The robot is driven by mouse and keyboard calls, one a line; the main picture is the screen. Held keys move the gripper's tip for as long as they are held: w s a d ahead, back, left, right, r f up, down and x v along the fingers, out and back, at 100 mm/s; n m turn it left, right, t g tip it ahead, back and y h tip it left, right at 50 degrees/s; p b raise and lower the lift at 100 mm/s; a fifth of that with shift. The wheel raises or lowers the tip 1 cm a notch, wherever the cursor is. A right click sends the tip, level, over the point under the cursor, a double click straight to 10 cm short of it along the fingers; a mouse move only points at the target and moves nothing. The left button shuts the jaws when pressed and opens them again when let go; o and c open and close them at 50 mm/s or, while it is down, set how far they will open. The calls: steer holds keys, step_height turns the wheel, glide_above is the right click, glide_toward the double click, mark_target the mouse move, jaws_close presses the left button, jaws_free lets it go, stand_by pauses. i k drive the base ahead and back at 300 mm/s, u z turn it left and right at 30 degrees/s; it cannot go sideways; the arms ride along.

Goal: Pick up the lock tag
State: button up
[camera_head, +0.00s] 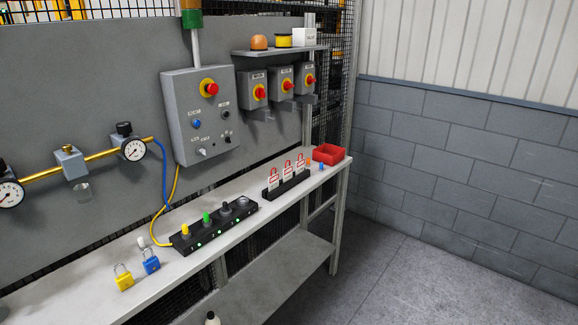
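Three white tags with red tops stand upright in a row in a black rack (291,187) on the right part of the bench. They are the left tag (273,183), the middle tag (288,173) and the right tag (301,166). They look like lock tags, but their print is too small to read. My gripper is not in view.
The narrow grey bench (85,290) also holds a red bin (329,154), a black strip with several knobs (214,227), a yellow padlock (124,281) and a blue padlock (151,264). A control box (201,120) and switches hang behind. The floor (420,280) at right is clear.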

mark_target(300, 164)
steer(key=u, duration=0.75)
steer(key=i, duration=0.9)
steer(key=u, duration=0.55)
